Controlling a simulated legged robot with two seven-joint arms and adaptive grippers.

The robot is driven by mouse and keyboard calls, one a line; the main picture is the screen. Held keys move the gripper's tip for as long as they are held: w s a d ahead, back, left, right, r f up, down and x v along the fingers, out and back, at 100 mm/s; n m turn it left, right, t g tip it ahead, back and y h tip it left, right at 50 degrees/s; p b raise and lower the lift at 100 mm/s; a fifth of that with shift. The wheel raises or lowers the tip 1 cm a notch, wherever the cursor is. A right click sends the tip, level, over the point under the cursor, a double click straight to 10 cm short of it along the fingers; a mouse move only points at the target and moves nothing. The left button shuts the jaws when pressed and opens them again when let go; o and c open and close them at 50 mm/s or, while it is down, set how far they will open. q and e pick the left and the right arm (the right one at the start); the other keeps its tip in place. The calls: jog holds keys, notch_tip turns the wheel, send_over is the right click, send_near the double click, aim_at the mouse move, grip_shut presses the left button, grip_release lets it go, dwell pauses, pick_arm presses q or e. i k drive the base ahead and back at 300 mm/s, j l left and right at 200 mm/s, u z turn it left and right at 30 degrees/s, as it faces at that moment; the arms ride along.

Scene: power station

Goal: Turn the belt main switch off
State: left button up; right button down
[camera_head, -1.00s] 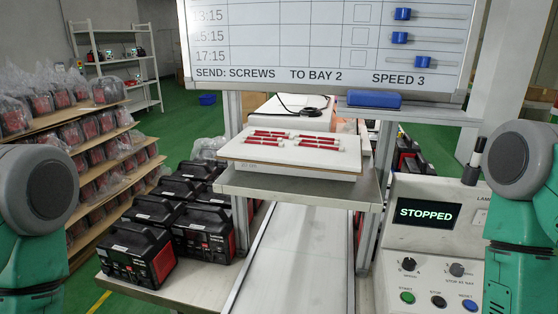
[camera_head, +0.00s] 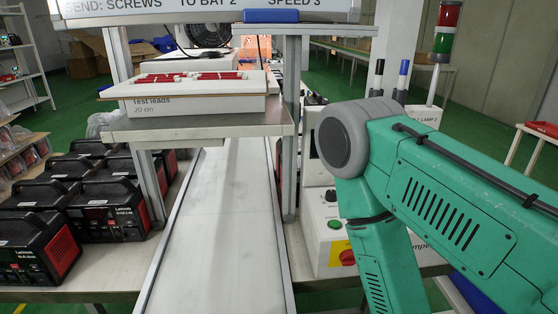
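A red rotary knob on a yellow plate (camera_head: 346,257) sits low on the front of the light grey control box (camera_head: 323,231), partly behind my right arm. It looks like a main switch, but its position and label cannot be read. A green button (camera_head: 335,224) shows above it. My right arm covers much of the box, including where the display would be. Neither of my grippers is in view.
The conveyor belt (camera_head: 225,230) runs down the middle. A shelf above it (camera_head: 196,130) bears a box of test leads (camera_head: 200,107). Black-and-red power units (camera_head: 38,245) stand on the left. A red-and-green signal lamp (camera_head: 446,28) stands at the right.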

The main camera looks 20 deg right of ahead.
aim_at(346, 257)
jog(key=k+z, duration=0.35)
jog(key=k+l+z, duration=0.1)
jog(key=z, duration=0.3)
jog(key=k+l+z, duration=0.2)
jog(key=z, duration=0.15)
jog(key=k, duration=0.1)
